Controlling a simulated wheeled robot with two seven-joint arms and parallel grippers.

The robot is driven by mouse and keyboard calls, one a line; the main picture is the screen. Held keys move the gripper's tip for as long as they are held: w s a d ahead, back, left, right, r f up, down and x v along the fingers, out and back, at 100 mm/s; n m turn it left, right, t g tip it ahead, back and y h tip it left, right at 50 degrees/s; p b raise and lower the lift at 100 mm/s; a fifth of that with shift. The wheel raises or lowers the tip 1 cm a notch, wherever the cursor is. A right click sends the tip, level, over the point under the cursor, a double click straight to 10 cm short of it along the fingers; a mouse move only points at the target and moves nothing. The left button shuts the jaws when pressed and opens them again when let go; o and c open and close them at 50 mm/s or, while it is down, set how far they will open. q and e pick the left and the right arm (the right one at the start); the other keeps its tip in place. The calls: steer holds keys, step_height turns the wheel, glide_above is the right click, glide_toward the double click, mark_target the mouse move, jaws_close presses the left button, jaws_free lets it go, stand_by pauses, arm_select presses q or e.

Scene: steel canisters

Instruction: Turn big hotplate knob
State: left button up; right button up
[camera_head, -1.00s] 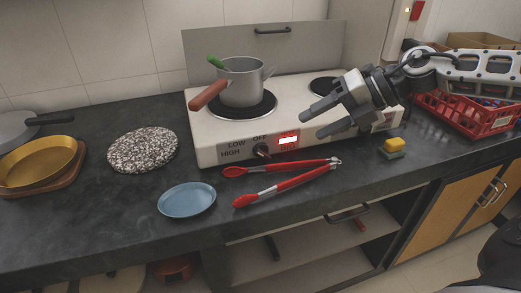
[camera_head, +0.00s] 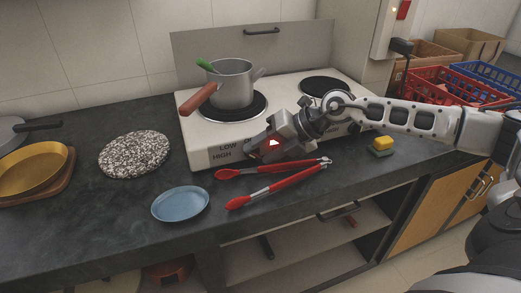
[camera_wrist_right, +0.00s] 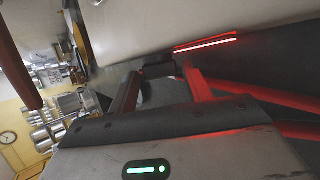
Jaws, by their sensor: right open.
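The white two-burner hotplate (camera_head: 187,115) stands on the dark counter, with LOW and HIGH labels on its front panel. My right gripper (camera_head: 254,148) is at the front panel, over the place of the big knob, and hides the knob in the head view. In the right wrist view, the open fingers of this gripper (camera_wrist_right: 160,82) point at the panel. A dark block that looks like the knob (camera_wrist_right: 158,67) lies between the fingertips; I cannot tell whether they touch it. A red-lit strip (camera_wrist_right: 205,45) glows beside it. My left gripper is not in view.
A saucepan (camera_head: 232,88) with a red handle stands on the left burner. Red tongs (camera_head: 285,183) and a blue plate (camera_head: 180,204) lie in front. A sponge (camera_head: 380,146) sits to the right, with a red crate (camera_head: 428,112) behind. A speckled round mat (camera_head: 135,154) lies left.

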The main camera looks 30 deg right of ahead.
steer(key=shift+w+a+f, duration=0.25)
steer(key=shift+a+f, duration=0.05)
steer(key=shift+f, duration=0.05)
